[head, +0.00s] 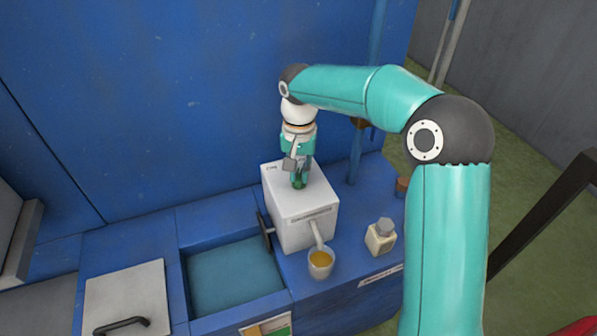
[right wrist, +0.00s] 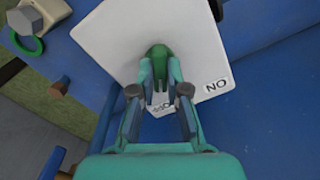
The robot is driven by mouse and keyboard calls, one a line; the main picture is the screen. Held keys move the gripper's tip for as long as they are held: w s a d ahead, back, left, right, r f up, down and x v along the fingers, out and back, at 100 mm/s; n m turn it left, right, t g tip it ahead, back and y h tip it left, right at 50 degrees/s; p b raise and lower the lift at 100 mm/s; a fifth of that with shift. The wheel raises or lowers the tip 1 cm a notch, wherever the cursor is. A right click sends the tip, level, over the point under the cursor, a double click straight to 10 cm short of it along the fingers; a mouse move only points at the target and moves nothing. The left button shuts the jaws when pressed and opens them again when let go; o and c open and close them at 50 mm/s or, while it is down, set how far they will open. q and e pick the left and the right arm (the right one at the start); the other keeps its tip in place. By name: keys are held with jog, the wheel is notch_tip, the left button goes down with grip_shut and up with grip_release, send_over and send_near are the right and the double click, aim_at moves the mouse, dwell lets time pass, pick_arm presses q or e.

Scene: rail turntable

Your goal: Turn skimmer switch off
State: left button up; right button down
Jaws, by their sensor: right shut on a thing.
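The skimmer (head: 307,207) is a white box on the blue bench, with a spout on its front. Its switch is a green handle (right wrist: 158,53) on the white top. My right gripper (head: 299,178) points down from above and is shut on the green switch, its fingers on both sides of it in the right wrist view (right wrist: 160,76). In that view an "ON" mark (right wrist: 215,87) lies right of the switch, and another mark is partly hidden behind the fingers. The switch's exact angle is hard to tell. My left gripper is out of view.
A blue-green basin (head: 232,278) lies left of the skimmer, with a dark wheel (head: 265,231) between. A white lid (head: 127,300) is further left.

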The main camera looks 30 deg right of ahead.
aim_at(299, 174)
jog(key=shift+r, duration=0.1)
dwell(0.4)
jog(key=c, duration=1.2)
grip_release()
notch_tip(299, 174, up, 12)
jog(key=shift+f, duration=0.1)
